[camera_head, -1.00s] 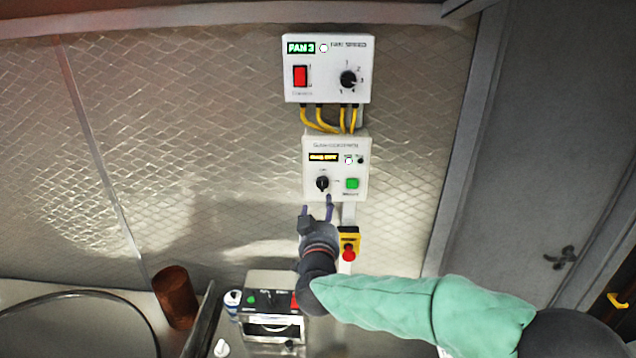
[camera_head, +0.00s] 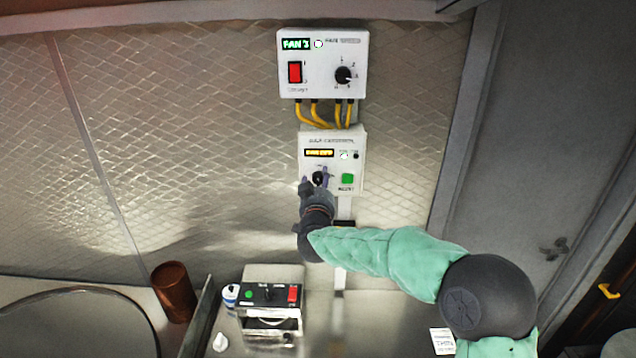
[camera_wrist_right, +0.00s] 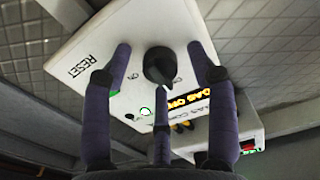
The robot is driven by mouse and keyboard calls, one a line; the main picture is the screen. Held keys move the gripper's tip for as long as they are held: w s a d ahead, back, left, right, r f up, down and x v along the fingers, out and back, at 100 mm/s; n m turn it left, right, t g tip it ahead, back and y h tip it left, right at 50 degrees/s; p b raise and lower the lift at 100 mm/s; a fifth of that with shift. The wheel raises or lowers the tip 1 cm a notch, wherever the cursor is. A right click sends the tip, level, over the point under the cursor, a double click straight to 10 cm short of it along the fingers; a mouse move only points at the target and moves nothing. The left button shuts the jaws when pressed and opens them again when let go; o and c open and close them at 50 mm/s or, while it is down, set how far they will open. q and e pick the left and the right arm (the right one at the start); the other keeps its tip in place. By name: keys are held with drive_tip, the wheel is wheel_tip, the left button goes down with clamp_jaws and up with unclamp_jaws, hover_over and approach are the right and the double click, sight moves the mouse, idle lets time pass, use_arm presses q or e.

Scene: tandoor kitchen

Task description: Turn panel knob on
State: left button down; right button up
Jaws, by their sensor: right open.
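The lower white panel (camera_head: 331,152) is on the wall, with a lit amber display, a black knob (camera_head: 319,178) and a green button (camera_head: 347,179). My right gripper (camera_head: 315,181) is open at the knob, with fingers on either side of it. In the right wrist view the black knob (camera_wrist_right: 159,66) sits between the spread purple fingers of the gripper (camera_wrist_right: 160,75). I see gaps beside the knob, so the fingers do not look closed on it. The display partly reads "GAS OF". My left gripper is not in view.
A fan panel (camera_head: 322,64) with a red switch and its own knob hangs above, joined by yellow cables (camera_head: 325,115). Below are a control box (camera_head: 272,297), a brown cup (camera_head: 174,291) and a round lid (camera_head: 75,325). A door (camera_head: 550,150) is at right.

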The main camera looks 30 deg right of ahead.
drive_tip(key=c, duration=1.2)
drive_tip(key=shift+o, duration=0.2)
